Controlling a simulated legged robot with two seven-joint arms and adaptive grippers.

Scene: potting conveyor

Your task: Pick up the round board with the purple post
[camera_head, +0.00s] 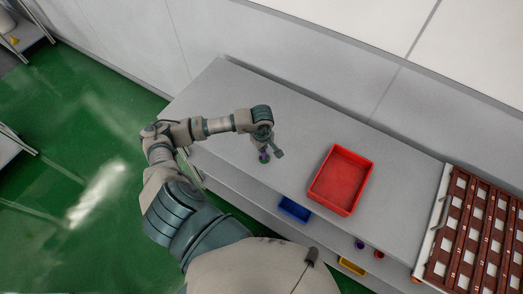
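The round board with the purple post (264,158) is small in the head view. It is on the grey table, towards its left part, and shows as a purple spot with some green around it. My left gripper (270,151) is right above and around it, pointing down. One finger stands out to the right, apart from the purple post, so the gripper looks open. The gripper hides part of the board, and I cannot tell whether it touches the post. My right gripper is not in view.
A red tray (354,150) stands on the table right of my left gripper. A brown rack with pale squares (477,232) is at the far right. Blue (294,209) and yellow (352,266) bins sit below the table's front edge. The table behind my gripper is clear.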

